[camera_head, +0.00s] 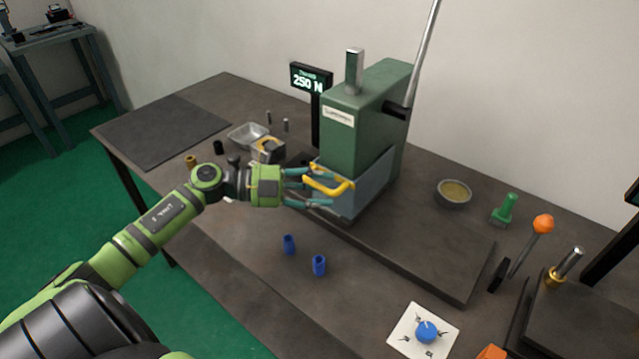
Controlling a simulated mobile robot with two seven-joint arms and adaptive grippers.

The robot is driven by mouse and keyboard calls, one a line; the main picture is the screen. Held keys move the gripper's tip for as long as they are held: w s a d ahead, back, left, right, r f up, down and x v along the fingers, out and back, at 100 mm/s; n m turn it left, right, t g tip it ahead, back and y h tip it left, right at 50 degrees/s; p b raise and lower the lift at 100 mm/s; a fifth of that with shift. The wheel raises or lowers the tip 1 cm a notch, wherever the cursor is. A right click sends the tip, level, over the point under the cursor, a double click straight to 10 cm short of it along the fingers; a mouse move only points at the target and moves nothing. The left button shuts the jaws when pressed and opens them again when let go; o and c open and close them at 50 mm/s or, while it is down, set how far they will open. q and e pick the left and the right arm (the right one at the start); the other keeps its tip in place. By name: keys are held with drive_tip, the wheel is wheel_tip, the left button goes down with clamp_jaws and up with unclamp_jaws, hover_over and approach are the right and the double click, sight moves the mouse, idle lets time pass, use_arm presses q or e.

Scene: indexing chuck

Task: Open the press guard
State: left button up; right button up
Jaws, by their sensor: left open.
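The green press (367,120) stands on the bench, with a long silver lever (422,50) rising at its right. The press guard (368,188) is a see-through grey-blue box around the lower part of the press, and it appears down. A yellow handle (343,187) is on the guard's front left. My left gripper (318,187) is open at this handle, with its teal fingers on either side of the yellow bar. Whether the fingers touch the bar is unclear. My right gripper is out of view.
A display reading 250 N (311,78) stands behind the press. Blue cups (319,265) stand in front, near a white dial plate (424,331). A metal bowl (454,193), a green part (505,209) and an orange-knobbed lever (543,224) are at right. A dark mat (165,130) is bare.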

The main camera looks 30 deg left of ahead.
use_arm(q)
clamp_jaws()
drive_tip(key=shift+d, duration=0.1)
drive_tip(key=shift+r, duration=0.2)
wheel_tip(320, 180, up, 9)
drive_tip(key=p, duration=0.6)
drive_tip(key=shift+w+f+p, duration=0.1)
drive_tip(key=shift+p, duration=0.3)
drive_tip(key=shift+f, duration=0.1)
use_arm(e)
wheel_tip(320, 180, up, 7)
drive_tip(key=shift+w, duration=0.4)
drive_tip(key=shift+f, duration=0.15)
use_arm(q)
unclamp_jaws()
drive_tip(key=shift+f, duration=0.1)
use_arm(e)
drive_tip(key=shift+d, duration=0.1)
